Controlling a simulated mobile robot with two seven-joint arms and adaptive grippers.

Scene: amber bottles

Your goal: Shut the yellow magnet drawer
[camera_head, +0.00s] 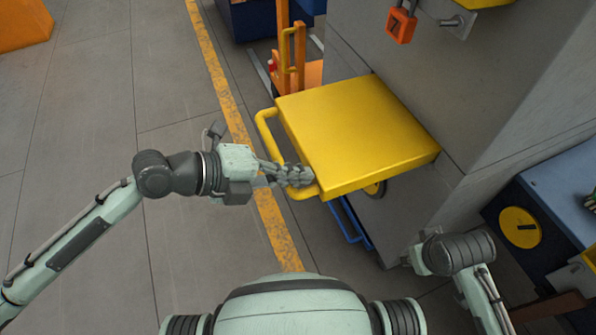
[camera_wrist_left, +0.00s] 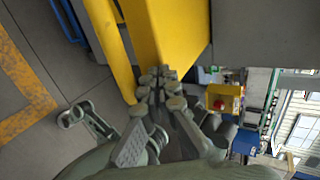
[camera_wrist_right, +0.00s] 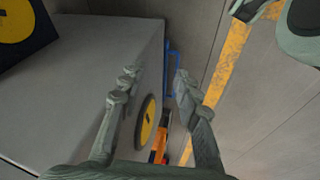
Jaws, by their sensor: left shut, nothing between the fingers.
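The yellow drawer (camera_head: 350,125) sticks out from the grey cabinet (camera_head: 400,215) in the head view, with a yellow bar handle (camera_head: 264,135) along its left front. My left gripper (camera_head: 306,176) is at the near end of the handle, against or very close to the drawer's front corner. In the left wrist view its fingers (camera_wrist_left: 160,90) are closed together beside the yellow drawer face (camera_wrist_left: 170,35), with nothing between them. Whether they touch the drawer is hard to tell. My right gripper (camera_wrist_right: 150,95) has its fingers spread and empty, near the grey cabinet side in the right wrist view.
A blue handle (camera_head: 350,225) shows low under the yellow drawer. An orange hand truck (camera_head: 290,60) stands behind the drawer. A dark blue unit with a yellow disc (camera_head: 518,228) is at the right. The floor to the left, with a yellow line (camera_head: 225,95), is clear.

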